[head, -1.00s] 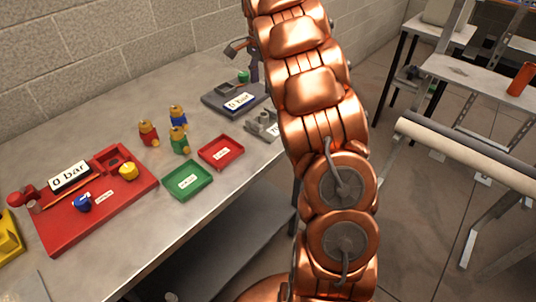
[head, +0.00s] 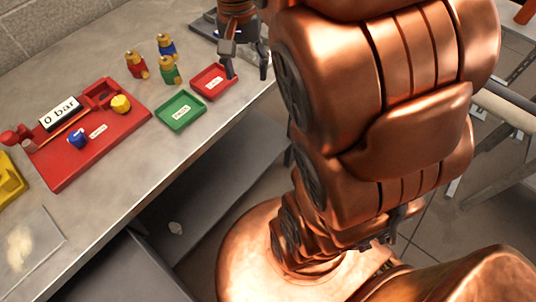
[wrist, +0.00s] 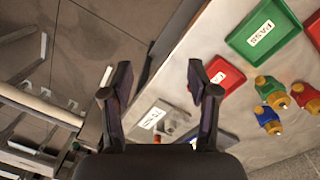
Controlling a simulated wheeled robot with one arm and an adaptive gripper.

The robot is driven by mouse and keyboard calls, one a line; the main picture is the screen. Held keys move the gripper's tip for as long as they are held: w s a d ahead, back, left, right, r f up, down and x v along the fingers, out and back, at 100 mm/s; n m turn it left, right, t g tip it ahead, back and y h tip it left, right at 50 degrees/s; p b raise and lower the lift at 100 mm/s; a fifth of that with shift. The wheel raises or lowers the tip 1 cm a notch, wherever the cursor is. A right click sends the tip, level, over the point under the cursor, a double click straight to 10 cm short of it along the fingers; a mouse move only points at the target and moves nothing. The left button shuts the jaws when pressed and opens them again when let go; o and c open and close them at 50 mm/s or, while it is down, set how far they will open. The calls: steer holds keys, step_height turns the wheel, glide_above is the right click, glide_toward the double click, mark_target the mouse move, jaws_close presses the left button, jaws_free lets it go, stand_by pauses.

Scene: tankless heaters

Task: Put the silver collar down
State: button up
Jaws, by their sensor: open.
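My gripper (head: 246,72) is open and empty beside the red tray (head: 213,82), over the bench's front edge. In the wrist view the two fingers of my gripper (wrist: 159,82) stand wide apart with nothing between them. I cannot make out a silver collar for certain. A grey labelled holder (wrist: 150,117) with small parts by it shows beyond the fingers in the wrist view; the arm hides that area in the head view.
The green tray (head: 181,111) sits left of the red tray. Several valve-like pieces (head: 169,72) stand behind them. A red test station (head: 60,165) with a "0 bar" display is on the left. The bench's front middle is clear.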

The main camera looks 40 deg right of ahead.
steer(key=s+a+f+n, duration=0.3)
steer(key=s+n, duration=0.1)
steer(key=s, duration=0.4)
steer(key=s+a+f+n, duration=0.4)
steer(key=s, duration=0.5)
steer(key=shift+s+a+g, duration=0.2)
steer(key=shift+g, duration=0.2)
